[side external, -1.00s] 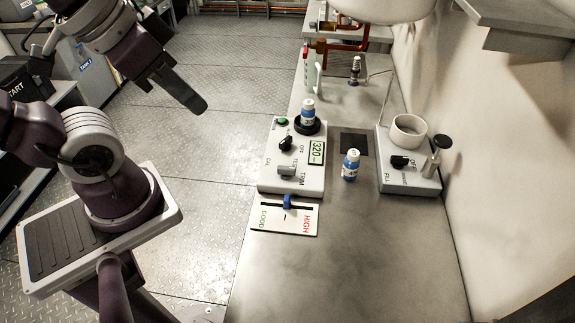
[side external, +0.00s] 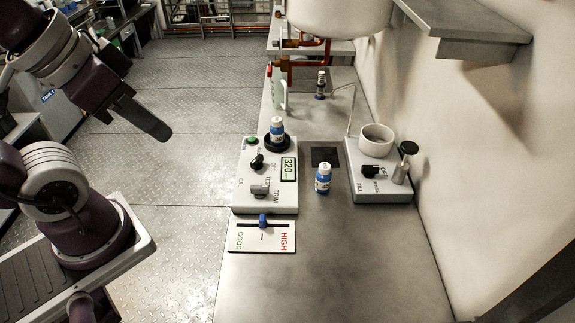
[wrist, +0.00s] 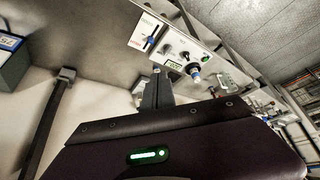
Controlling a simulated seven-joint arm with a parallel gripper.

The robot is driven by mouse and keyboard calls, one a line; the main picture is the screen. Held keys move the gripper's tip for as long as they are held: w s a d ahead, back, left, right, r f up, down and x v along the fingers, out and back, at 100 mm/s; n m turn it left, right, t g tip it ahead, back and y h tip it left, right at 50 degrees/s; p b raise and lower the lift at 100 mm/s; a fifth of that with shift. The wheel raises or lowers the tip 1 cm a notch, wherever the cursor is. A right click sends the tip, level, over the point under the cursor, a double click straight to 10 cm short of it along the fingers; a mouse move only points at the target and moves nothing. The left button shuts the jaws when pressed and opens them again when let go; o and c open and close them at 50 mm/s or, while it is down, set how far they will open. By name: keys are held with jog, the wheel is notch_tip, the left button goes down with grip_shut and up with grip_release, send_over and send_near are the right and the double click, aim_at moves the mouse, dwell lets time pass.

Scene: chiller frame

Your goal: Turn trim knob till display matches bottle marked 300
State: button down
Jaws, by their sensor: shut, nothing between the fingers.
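The grey meter box (side external: 237,205) stands on the bench, with a display (side external: 289,169) reading 320. A grey knob (side external: 260,190) sits beside the TEST and TRIM lettering, and a black knob (side external: 257,161) sits near OFF. A blue-and-white bottle (side external: 277,128) stands upright in the black ring (side external: 267,143) on the box. A second such bottle (side external: 323,179) stands on the bench to its right. Their label numbers are too small to read. My gripper (side external: 155,128) is shut and empty, left of the bench and apart from the box. The wrist view shows its closed fingers (wrist: 157,78) below the box.
A card (side external: 262,238) marked GOOD and HIGH, with a blue slider (side external: 262,220), lies in front of the box. A second grey unit (side external: 381,188) with a white cup (side external: 376,138) stands at right. A dark pad (side external: 325,157) lies between. The front bench (side external: 330,275) is clear.

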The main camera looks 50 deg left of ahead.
dwell(0.4)
jog(key=c, duration=1.7)
grip_release()
jog(key=shift+w+a, duration=0.1)
jog(key=shift+w, duration=0.2)
jog(key=o, duration=0.3)
jog(key=w+a+f+m+g+y, duration=0.1)
jog(key=w+f+m+g, duration=0.1)
jog(key=w, duration=0.4)
jog(key=shift+w+a+f, duration=0.2)
jog(key=shift+w+f, duration=0.05)
jog(key=m+g, duration=0.3)
jog(key=m, duration=0.4)
send_over(260, 187)
jog(key=shift+h, duration=0.4)
notch_tip(260, 187, down, 17)
jog(key=shift+s+a+f, duration=0.1)
jog(key=shift+a+f, duration=0.05)
jog(key=shift+g, duration=0.3)
notch_tip(260, 187, down, 8)
jog(key=shift+f, duration=0.35)
grip_shut()
